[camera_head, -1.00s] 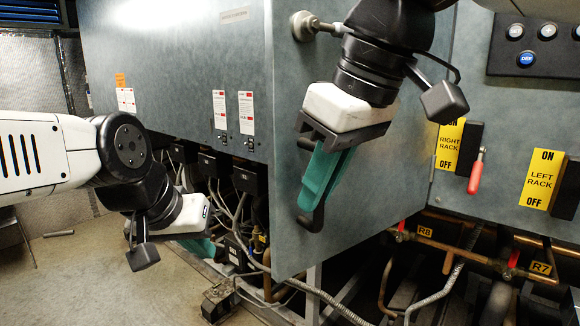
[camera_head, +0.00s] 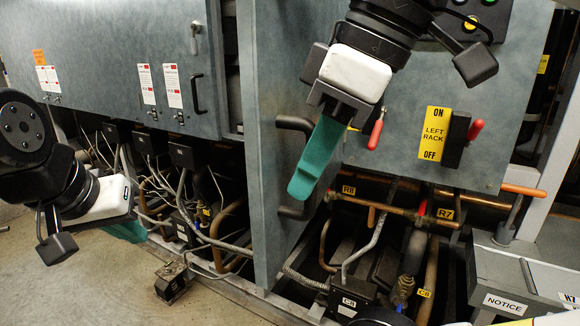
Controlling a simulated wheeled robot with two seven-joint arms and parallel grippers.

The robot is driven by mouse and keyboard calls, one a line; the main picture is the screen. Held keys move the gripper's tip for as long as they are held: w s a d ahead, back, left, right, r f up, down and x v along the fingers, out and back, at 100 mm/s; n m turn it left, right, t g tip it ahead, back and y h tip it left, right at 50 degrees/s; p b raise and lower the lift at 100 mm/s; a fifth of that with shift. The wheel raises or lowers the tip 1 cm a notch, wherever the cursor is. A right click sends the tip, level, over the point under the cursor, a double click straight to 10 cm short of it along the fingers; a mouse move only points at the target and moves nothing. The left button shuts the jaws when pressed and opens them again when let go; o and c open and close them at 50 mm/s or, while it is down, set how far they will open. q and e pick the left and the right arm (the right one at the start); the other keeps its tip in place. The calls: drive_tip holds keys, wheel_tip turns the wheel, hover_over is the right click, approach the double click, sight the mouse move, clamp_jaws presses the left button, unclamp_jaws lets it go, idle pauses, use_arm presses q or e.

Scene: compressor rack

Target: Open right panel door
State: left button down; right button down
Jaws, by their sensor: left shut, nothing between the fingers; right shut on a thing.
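The right panel door (camera_head: 262,200) is a grey metal door, swung out from the cabinet and seen at a steep angle. Its left edge stands toward me. Its black bar handle (camera_head: 294,123) shows above and below my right gripper. My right gripper (camera_head: 303,188) has teal fingers and is shut on this handle; the fingers hide the handle's middle. My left gripper (camera_head: 128,232) is shut and empty, low at the left in front of the cabinet's underside, apart from the door.
A second cabinet front (camera_head: 110,60) with a black handle (camera_head: 196,93) is closed at the left. Pipes and cables run below. A left rack switch (camera_head: 457,140) is right of the door. A grey box with a notice label (camera_head: 505,304) stands at lower right. The left floor is mostly clear.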

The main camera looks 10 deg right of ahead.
drive_tip(key=shift+r, duration=0.1)
drive_tip(key=c, duration=1.5)
unclamp_jaws()
drive_tip(key=shift+o, duration=0.2)
drive_tip(key=v, duration=0.7)
drive_tip(key=shift+d+r, duration=0.2)
drive_tip(key=shift+r, duration=0.1)
drive_tip(key=shift+s, duration=0.15)
